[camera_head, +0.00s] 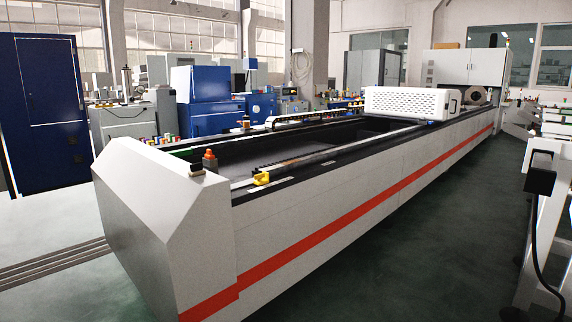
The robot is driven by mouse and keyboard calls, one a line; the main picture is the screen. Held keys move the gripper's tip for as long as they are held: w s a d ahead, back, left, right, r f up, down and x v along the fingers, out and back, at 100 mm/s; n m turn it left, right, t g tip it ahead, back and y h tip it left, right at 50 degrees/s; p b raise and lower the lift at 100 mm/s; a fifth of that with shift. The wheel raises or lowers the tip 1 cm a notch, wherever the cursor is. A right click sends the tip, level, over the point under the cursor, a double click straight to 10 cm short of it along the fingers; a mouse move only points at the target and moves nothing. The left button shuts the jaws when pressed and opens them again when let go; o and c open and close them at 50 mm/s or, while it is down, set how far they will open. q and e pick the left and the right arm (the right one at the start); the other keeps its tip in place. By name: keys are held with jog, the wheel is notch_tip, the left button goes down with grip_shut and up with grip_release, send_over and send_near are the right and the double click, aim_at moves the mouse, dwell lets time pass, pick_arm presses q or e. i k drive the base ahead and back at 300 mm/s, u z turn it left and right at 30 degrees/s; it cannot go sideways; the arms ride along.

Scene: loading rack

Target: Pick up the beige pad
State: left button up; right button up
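I cannot make out a beige pad anywhere in the head view. Neither of my grippers shows in this view, so their state and what they hold cannot be seen.
A long white machine (330,235) with a red stripe runs from the near left to the far right. White rack-like frames (550,215) stand at the right edge. Dark green floor (440,240) between them is clear. A blue cabinet (40,110) stands at the left.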

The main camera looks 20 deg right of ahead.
aim_at(197, 170)
jog(key=z, duration=0.35)
jog(key=i, duration=0.6)
jog(key=z, duration=0.6)
jog(key=i, duration=1.15)
jog(key=u, duration=0.25)
